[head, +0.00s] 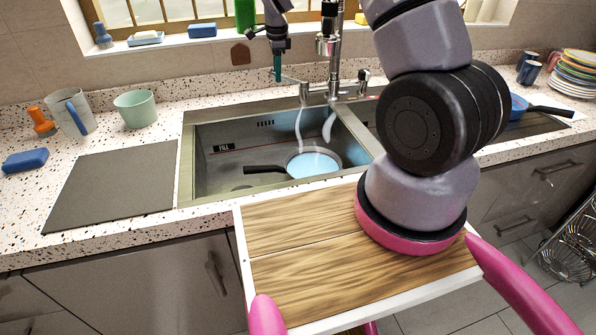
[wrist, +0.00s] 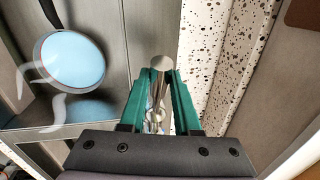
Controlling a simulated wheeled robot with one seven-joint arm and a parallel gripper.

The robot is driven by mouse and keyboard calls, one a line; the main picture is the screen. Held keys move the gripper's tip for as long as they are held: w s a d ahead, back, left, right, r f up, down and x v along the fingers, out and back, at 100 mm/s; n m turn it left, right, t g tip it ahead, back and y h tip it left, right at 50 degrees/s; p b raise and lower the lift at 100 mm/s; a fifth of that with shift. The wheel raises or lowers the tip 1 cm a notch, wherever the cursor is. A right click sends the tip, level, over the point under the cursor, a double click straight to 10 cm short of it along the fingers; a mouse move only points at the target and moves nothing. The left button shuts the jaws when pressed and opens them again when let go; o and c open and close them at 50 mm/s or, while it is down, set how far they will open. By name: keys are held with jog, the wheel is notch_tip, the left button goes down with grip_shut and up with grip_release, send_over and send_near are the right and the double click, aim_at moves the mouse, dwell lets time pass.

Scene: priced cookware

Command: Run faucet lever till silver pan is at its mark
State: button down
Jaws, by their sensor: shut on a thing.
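My gripper (head: 277,76) has green fingers, which also show in the wrist view (wrist: 160,92). They are closed around the silver faucet lever (wrist: 160,64), whose round end shows between them. The faucet (head: 334,70) rises behind the sink. The silver pan (head: 338,158) sits in the left basin with its dark handle pointing left and light blue water (head: 314,165) in it. In the wrist view, the water (wrist: 72,62) spreads nearly to the rim, with a thin reddish line around it. A red line and FILL label (head: 223,147) show on the basin wall.
Pale curved streaks (head: 299,124) hang above the pan. A blue pan (head: 518,105) and stacked plates (head: 572,72) are at right. My arm hides part of the right basin.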

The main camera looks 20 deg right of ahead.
jog(key=shift+c, duration=1.9)
grip_release()
notch_tip(320, 180, up, 7)
jog(key=s, duration=0.1)
jog(key=shift+s, duration=0.15)
